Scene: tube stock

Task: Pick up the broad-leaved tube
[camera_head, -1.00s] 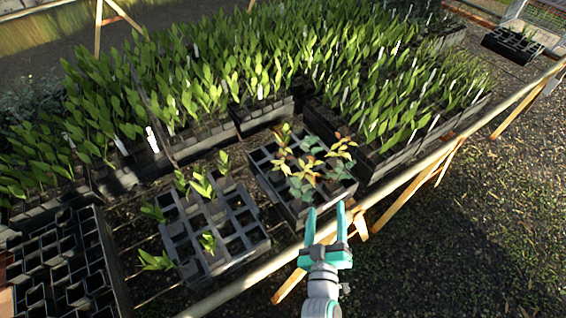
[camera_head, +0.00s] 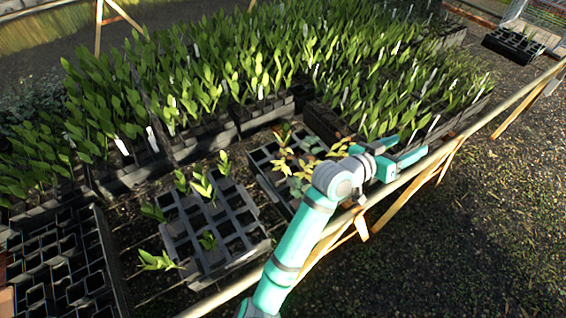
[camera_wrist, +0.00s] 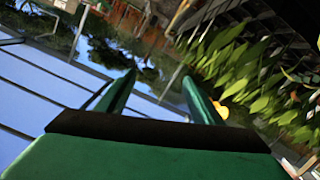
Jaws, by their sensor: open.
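The frames do not single out one broad-leaved tube. A black crate (camera_head: 262,183) in the middle holds young plants with rounded grey-green and yellow-orange leaves (camera_head: 298,160); my arm hides its right part. A second crate (camera_head: 232,247) to its left holds a few small green-leaved plants (camera_head: 203,187). My gripper (camera_head: 412,146) is open and empty, to the right of the middle crate, close to the bench's front rail and the dense green plants. In the wrist view my gripper (camera_wrist: 160,82) has its fingers spread with nothing between them.
Dense blocks of green plants (camera_head: 210,80) in black crates fill the back of the bench. An empty black crate (camera_head: 100,250) stands at the lower left. A wooden rail (camera_head: 455,138) runs along the front edge. Open ground lies right of it.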

